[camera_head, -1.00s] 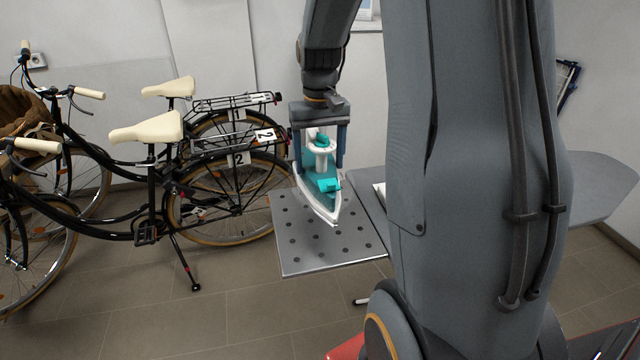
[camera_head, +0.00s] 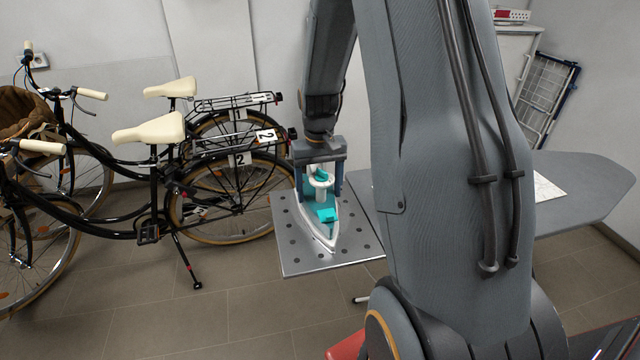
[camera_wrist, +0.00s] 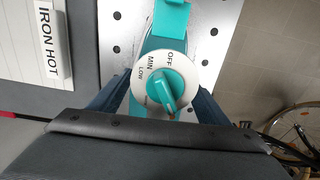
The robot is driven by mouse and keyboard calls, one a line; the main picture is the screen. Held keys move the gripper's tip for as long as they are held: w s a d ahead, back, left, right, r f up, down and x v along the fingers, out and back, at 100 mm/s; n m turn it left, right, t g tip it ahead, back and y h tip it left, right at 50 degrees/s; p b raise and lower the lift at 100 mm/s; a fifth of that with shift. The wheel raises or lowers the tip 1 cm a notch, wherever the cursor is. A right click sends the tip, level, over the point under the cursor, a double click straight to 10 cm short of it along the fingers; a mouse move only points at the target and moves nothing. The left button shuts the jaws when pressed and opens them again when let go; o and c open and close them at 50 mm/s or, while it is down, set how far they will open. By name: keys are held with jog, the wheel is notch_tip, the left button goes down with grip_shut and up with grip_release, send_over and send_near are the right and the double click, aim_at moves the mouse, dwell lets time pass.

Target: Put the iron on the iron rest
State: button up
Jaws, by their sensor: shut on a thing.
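The iron (camera_head: 318,205), white and teal with a dial, is held in my gripper (camera_head: 319,180) with its tip pointing toward the camera. The iron rest (camera_head: 290,262) is a grey plate with dark holes at the end of the ironing board. The iron is over the rest, low, within its outline; I cannot tell if its sole touches the plate. In the wrist view the dial (camera_wrist: 164,87) shows between my two fingers (camera_wrist: 158,100), with the perforated plate (camera_wrist: 118,15) behind it. The iron's underside is hidden.
The grey ironing board (camera_head: 585,180) extends right behind my arm, with a white sheet (camera_head: 547,188) on it. An "IRON HOT" label (camera_wrist: 49,40) lies beside the rest. Two bicycles (camera_head: 150,190) stand at the left. A drying rack (camera_head: 545,95) leans at the back right.

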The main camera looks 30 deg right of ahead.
jog(key=shift+w, duration=0.1)
jog(key=o, duration=1.5)
jog(key=shift+o, duration=0.2)
notch_tip(320, 180, up, 12)
jog(key=b, duration=0.3)
jog(key=shift+r, duration=0.1)
